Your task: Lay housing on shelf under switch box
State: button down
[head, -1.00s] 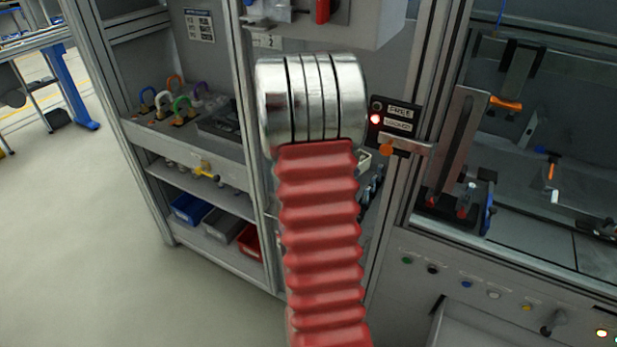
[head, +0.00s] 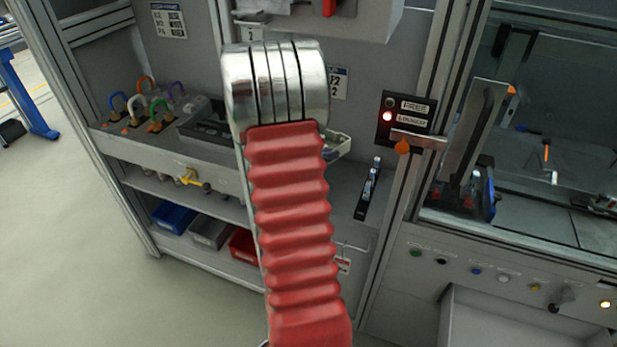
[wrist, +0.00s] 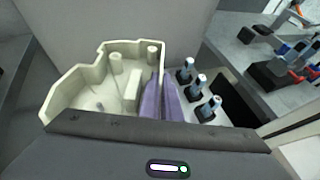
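The housing is a cream, open-topped half shell (wrist: 92,88) with posts inside, at the left of the wrist view. Only its edge shows in the head view (head: 340,146), to the right of my arm's metal end. My gripper (wrist: 163,98) has purple fingers close together at the housing's right wall, and they appear shut on it. My arm hides the gripper in the head view. The switch box (head: 370,18) is a grey box with a red handle at the top. The grey shelf (head: 340,205) lies below it, partly hidden by my arm.
A black holder with light-tipped pieces (head: 368,190) stands on the shelf; similar upright pieces (wrist: 197,86) show beside the housing. Coloured padlocks (head: 150,108) stand at left, above blue, grey and red bins. A FREE/LOCKED panel (head: 406,118) and frame post are at right.

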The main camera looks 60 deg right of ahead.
jog(key=shift+w, duration=0.15)
jog(key=shift+a+f, duration=0.1)
jog(key=shift+f, duration=3)
jog(key=shift+f, duration=1.85)
jog(key=shift+f, duration=0.1)
jog(key=c, duration=2)
grip_release()
